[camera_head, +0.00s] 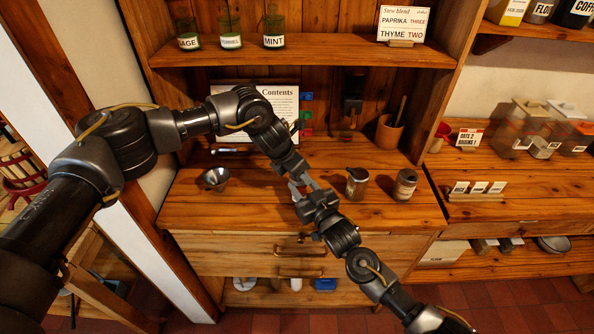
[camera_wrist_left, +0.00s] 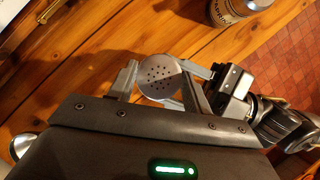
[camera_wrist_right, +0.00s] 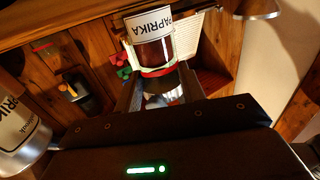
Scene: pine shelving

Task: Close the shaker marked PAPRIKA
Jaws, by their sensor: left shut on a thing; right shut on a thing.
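A glass shaker marked PAPRIKA (camera_wrist_right: 152,42), with red contents, is between the fingers of my right gripper (camera_wrist_right: 160,88). That gripper is shut on it, above the wooden counter. My left gripper (camera_wrist_left: 158,88) is shut at the perforated metal top (camera_wrist_left: 160,76) of the shaker, which the left wrist view sees from above. In the head view my left gripper (camera_head: 306,182) and right gripper (camera_head: 300,195) meet over the counter and hide most of the shaker. I cannot tell how the top sits on the body.
A second container with a PAPRIKA label (camera_wrist_right: 20,122) shows in the right wrist view. A metal-topped jar (camera_head: 357,184) and a labelled tin (camera_head: 405,185) stand on the counter at right, a metal funnel (camera_head: 215,179) at left. A wooden cup (camera_head: 389,132) stands behind.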

